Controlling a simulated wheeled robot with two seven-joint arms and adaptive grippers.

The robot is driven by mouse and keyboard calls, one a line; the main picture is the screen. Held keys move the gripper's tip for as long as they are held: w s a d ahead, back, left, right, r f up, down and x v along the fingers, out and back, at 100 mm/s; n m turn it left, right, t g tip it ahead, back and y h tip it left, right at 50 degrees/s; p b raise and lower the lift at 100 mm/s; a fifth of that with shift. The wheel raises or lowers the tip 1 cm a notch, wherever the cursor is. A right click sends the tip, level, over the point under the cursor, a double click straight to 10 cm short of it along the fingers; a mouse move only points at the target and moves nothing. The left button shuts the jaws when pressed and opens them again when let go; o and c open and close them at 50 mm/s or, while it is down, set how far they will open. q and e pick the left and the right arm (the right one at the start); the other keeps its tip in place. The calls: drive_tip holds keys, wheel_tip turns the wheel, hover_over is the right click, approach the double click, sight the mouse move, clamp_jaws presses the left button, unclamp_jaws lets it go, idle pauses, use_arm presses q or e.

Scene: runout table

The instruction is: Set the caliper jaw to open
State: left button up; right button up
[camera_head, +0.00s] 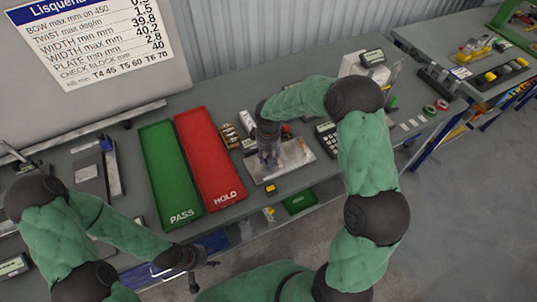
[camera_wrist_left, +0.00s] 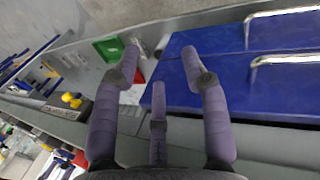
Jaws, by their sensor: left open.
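I cannot pick out the caliper or its jaw for certain in either view. My left gripper (camera_head: 203,276) is low at the front edge of the bench in the head view. In the left wrist view its three fingers (camera_wrist_left: 160,65) are spread with nothing between them, above blue drawer fronts (camera_wrist_left: 215,75). My right gripper (camera_head: 268,156) points down over a grey plate (camera_head: 295,158) on the bench. Its fingers are small and dark, and I cannot tell if they are open or touch anything.
A green PASS tray (camera_head: 168,165) and a red HOLD tray (camera_head: 210,160) lie mid-bench. A yellow-and-black item (camera_head: 271,188) sits near the front edge. A keypad device (camera_head: 327,135) and a display (camera_head: 372,57) stand right. A sign (camera_head: 90,40) hangs behind.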

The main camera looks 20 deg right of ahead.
drive_tip(key=shift+r, duration=0.1)
wheel_tip(320, 180, up, 12)
idle(0.5)
idle(0.5)
